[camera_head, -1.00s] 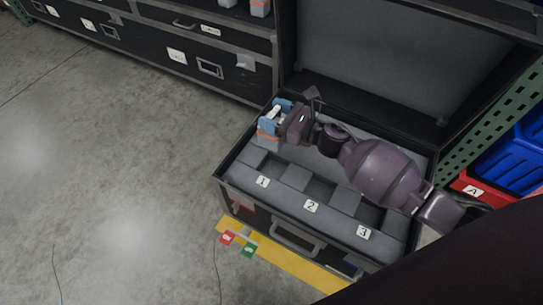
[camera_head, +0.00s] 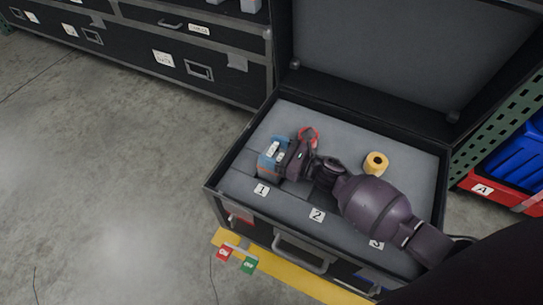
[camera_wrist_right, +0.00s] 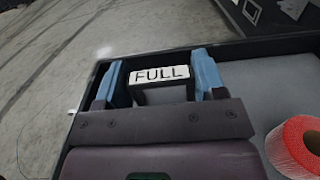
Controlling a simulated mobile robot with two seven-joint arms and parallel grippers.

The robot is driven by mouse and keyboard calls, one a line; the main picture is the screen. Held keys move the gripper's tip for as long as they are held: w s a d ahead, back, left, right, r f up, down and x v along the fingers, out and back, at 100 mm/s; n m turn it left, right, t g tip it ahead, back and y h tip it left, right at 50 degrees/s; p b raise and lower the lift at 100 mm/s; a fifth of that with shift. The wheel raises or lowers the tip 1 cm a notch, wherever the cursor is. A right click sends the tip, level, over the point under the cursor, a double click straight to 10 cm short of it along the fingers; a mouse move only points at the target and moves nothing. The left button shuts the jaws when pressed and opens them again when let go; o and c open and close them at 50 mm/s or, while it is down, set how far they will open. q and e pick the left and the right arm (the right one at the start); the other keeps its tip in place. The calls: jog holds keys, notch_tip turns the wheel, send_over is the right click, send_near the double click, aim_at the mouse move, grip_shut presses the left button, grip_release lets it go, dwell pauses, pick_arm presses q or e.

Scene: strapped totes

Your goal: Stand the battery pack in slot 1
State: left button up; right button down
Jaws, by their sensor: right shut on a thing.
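My right gripper (camera_head: 282,156) is shut on the pack's handle from above. The pack and my gripper cover slot 1, so I cannot tell how deep the pack sits. My left gripper is not in view.
A yellow roll (camera_head: 376,163) and a red roll (camera_head: 309,134) lie on the case's grey foam, the red one close to my right gripper. Labels 2 (camera_head: 317,215) and 3 (camera_head: 376,244) mark the other slots. The raised lid (camera_head: 375,60) stands behind.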

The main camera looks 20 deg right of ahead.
notch_tip(320, 180, down, 3)
jog(key=shift+r+b, duration=0.2)
jog(key=shift+b, duration=0.15)
jog(key=shift+f, duration=0.1)
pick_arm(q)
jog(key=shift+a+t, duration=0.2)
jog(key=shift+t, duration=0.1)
pick_arm(e)
jog(key=shift+f, duration=0.1)
jog(key=shift+c, duration=1)
grip_release()
